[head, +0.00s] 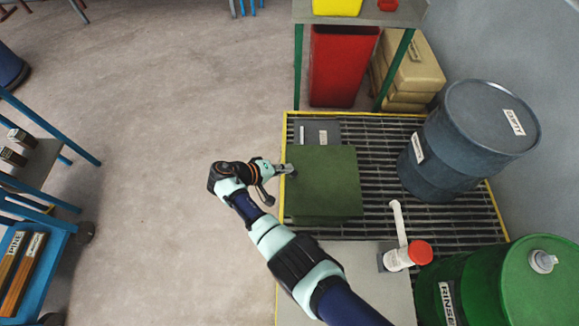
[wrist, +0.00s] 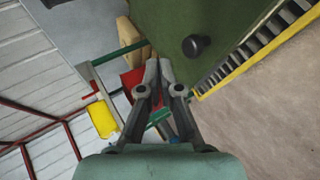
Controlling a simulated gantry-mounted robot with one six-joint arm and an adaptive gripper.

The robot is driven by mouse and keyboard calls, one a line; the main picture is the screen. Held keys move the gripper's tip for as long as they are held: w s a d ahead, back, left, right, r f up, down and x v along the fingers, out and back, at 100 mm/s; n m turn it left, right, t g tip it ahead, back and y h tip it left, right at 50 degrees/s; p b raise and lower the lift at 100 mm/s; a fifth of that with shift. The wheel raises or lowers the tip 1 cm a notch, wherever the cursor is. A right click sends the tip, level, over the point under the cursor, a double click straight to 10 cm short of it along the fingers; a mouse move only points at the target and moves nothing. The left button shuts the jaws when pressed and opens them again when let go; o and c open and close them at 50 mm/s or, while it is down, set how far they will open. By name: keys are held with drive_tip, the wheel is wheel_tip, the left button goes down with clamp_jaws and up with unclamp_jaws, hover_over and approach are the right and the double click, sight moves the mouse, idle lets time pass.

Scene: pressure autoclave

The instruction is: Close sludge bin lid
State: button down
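A flat dark green panel (head: 322,180) stands out over the grating in the head view, and I take it to be the sludge bin lid. A grey part with small labels (head: 318,132) shows beyond its far edge. Most of what lies under the panel is hidden, and I cannot tell the lid's angle. In the wrist view the green panel (wrist: 235,18) fills the upper right and carries a black knob (wrist: 197,47). My gripper (head: 287,169) is at the panel's left edge. In the wrist view my gripper's fingertips (wrist: 158,66) are together with nothing between them; contact with the panel is unclear.
A dark blue drum (head: 440,170) stands right of the panel on the yellow-edged grating (head: 375,190). A green drum (head: 500,285) and a white pipe with a red cap (head: 420,252) are nearer. A red bin (head: 340,65) stands behind.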

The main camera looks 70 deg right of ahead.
drive_tip(key=w+a+r, duration=0.2)
drive_tip(key=w+a, duration=0.3)
drive_tip(key=a, duration=0.1)
drive_tip(key=shift+w+a+r, duration=0.15)
drive_tip(key=shift+w+r, duration=0.05)
drive_tip(key=shift+r, duration=0.15)
drive_tip(key=w+a+r+n+t+y+p, duration=0.2)
drive_tip(key=w+a+r+t, duration=0.3)
drive_tip(key=a, duration=0.4)
drive_tip(key=w+a+r+n+t+y+p, duration=0.2)
drive_tip(key=w+a+r+t+p, duration=0.15)
drive_tip(key=a+r+t, duration=0.45)
drive_tip(key=s+a+r+n+t+y+p, duration=0.1)
drive_tip(key=s+a+r+n+t+y, duration=0.2)
drive_tip(key=a+r, duration=0.5)
drive_tip(key=s+a+r+n+t+y+p, duration=0.1)
drive_tip(key=s+a+r+n+t+y, duration=0.1)
drive_tip(key=s+a+r+t, duration=0.45)
wheel_tip(320, 180, up, 40)
drive_tip(key=w+g+p, duration=0.1)
drive_tip(key=g+p, duration=0.2)
drive_tip(key=p, duration=3.4)
drive_tip(key=shift+w, duration=0.4)
